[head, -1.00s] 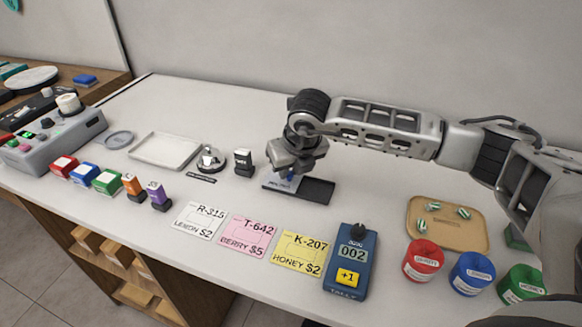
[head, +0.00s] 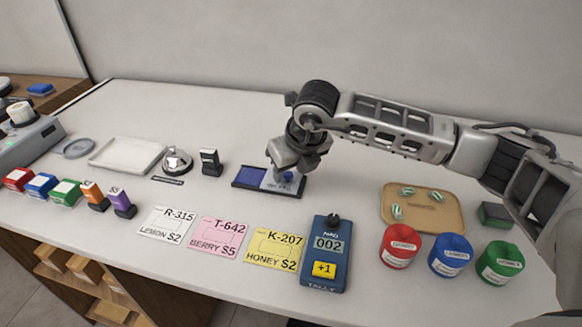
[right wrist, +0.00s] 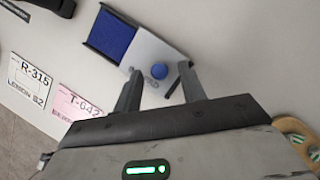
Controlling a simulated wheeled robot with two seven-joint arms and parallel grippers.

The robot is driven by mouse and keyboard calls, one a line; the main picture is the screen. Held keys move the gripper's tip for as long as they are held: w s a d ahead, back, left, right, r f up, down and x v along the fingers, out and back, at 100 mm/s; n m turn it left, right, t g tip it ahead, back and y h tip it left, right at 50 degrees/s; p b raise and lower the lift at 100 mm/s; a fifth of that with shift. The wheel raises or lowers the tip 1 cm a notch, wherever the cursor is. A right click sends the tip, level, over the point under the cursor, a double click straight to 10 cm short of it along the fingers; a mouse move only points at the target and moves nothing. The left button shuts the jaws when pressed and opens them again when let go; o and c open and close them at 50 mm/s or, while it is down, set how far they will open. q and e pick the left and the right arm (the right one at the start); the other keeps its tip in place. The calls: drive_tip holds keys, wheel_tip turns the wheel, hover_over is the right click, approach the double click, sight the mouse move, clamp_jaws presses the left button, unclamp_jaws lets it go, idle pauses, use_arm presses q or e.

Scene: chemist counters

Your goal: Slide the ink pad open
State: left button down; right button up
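The ink pad (head: 250,178) lies on the counter with its blue pad bare on the left side. Its grey lid (head: 270,183) sits over the right side of the dark tray. My right gripper (head: 287,172) is low over the lid. In the right wrist view its fingers (right wrist: 160,80) are apart, with the knob between their tips and gaps on both sides. My left gripper is not in view.
A black stamp (head: 209,161) and a bell (head: 177,160) stand left of the ink pad. Price cards and a blue tally counter (head: 326,255) lie in front. A tan tray (head: 423,222) with candies and several coloured jars are to the right. The counter behind the pad is clear.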

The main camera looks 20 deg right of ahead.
drive_tip(key=b+v, duration=0.1)
drive_tip(key=v, duration=1.5)
